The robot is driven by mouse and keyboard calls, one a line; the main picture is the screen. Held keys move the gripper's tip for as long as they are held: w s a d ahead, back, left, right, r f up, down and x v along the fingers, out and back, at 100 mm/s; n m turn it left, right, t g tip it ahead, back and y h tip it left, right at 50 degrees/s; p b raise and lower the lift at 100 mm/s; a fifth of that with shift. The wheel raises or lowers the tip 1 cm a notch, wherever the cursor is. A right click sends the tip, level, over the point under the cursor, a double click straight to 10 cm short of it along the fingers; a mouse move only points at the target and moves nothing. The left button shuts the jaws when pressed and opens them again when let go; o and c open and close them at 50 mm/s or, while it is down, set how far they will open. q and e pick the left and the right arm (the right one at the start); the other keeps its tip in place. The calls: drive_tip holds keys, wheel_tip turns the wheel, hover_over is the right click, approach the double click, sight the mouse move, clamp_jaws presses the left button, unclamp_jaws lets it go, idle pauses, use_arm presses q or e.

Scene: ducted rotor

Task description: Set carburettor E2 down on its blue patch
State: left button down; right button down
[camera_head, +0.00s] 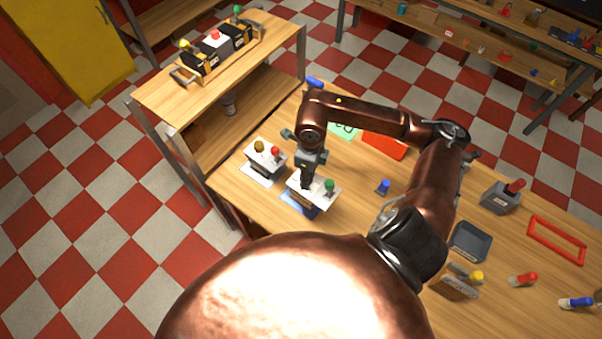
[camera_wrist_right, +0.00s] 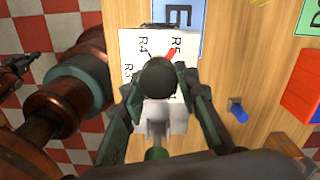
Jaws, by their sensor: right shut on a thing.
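Carburettor E2 (camera_head: 311,196), a dark block with a white top and a green knob, stands upright at the front left of the workbench. Its white top with printed labels fills the middle of the right wrist view (camera_wrist_right: 130,50). My right gripper (camera_head: 306,180) is above it, shut on its dark middle knob. The blue patch (camera_head: 290,204) shows at the block's lower left edge, and its lettered end shows in the wrist view (camera_wrist_right: 184,20). The block covers part of the patch; I cannot tell whether they touch.
A similar white-topped block (camera_head: 266,156) stands close by on the left. A blue knob (camera_head: 383,186), a red tray (camera_head: 385,145) and a green card (camera_head: 345,130) lie to the right. A wooden shelf (camera_head: 160,98) holding a carrier (camera_head: 218,50) stands behind left.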

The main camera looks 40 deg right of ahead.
drive_tip(key=w+d+f+p, duration=0.2)
drive_tip(key=w+f, duration=0.5)
drive_tip(key=f, duration=0.3)
drive_tip(key=shift+d, duration=0.3)
drive_tip(key=shift+w+f, duration=0.1)
drive_tip(key=shift+f, duration=0.15)
drive_tip(key=c, duration=1.5)
unclamp_jaws()
wheel_tip(320, 180, up, 12)
drive_tip(key=b, duration=0.1)
drive_tip(key=shift+r+b, duration=0.2)
drive_tip(key=shift+b, duration=0.15)
